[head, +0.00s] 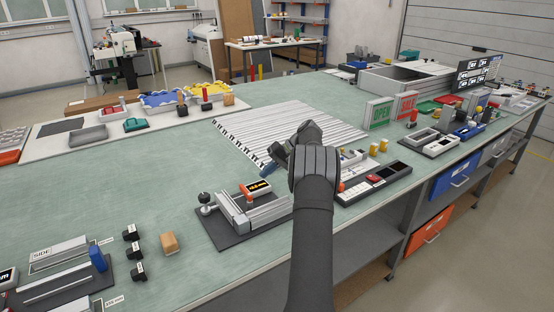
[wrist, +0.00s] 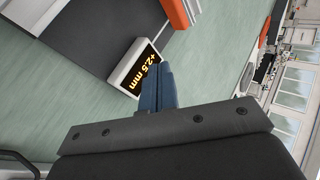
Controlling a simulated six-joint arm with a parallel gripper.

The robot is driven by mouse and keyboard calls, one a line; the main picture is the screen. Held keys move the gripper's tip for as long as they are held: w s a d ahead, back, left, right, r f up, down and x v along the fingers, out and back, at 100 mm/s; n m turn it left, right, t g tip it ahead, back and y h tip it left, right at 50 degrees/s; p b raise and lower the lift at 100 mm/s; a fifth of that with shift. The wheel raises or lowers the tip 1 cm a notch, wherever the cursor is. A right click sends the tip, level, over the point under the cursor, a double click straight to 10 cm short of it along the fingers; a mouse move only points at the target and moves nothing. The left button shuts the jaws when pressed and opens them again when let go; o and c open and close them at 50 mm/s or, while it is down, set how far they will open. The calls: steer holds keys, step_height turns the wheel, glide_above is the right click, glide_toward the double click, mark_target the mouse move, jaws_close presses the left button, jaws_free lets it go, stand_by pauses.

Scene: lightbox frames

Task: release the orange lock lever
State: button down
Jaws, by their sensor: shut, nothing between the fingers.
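The orange lock lever (head: 248,191) shows as a small orange piece on the grey slide fixture (head: 262,212), beside its small display (head: 258,187). In the wrist view an orange block (wrist: 181,11), apparently the lever, is cut off by the top edge. The display (wrist: 148,67) there reads +2.5 mm. My gripper (head: 273,163) is above and behind the fixture in the head view. In the wrist view its blue fingers (wrist: 157,84) are together and empty, overlapping the display's lower edge. I cannot tell whether they touch it. The orange block is apart from the fingertips.
A white slatted panel (head: 235,123) lies behind the fixture. A dark tray with buttons (head: 380,182) is to the right of my arm. A wooden block (head: 169,243) and several small black items (head: 132,251) stand at left.

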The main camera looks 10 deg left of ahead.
mark_target(246, 192)
steer(key=w+d+r, duration=0.3)
steer(key=r, duration=0.1)
steer(key=shift+w+d+r, duration=0.25)
steer(key=shift+d, duration=0.1)
stand_by(0.3)
steer(key=s+a+f, duration=0.1)
steer(key=f, duration=0.1)
steer(key=s+a+f, duration=0.3)
steer(key=a+f, duration=0.1)
steer(key=shift+s+f, duration=0.1)
steer(key=shift+s, duration=0.3)
steer(key=shift+s+m+t+y, duration=0.25)
steer(key=shift+m+t+y, duration=0.15)
steer(key=shift+m+t, duration=0.3)
steer(key=shift+s+d+m+t, duration=0.15)
steer(key=shift+s+m+t, duration=0.55)
steer(key=shift+m, duration=0.5)
steer(key=shift+s+d+m+t, duration=0.55)
steer(key=shift+s+m+t, duration=0.2)
steer(key=shift+m+t, duration=0.3)
steer(key=shift+s+d+f+m+t, duration=0.15)
steer(key=shift+s+d+m+t, duration=0.25)
steer(key=shift+s+m, duration=0.15)
steer(key=shift+s+d+f+m+t, duration=0.15)
steer(key=shift+s+d+m+t, duration=0.25)
steer(key=shift+s+m, duration=0.1)
steer(key=shift+s+d+m+t+h, duration=0.2)
steer(key=shift+m+t+h, duration=0.15)
steer(key=shift+m, duration=0.15)
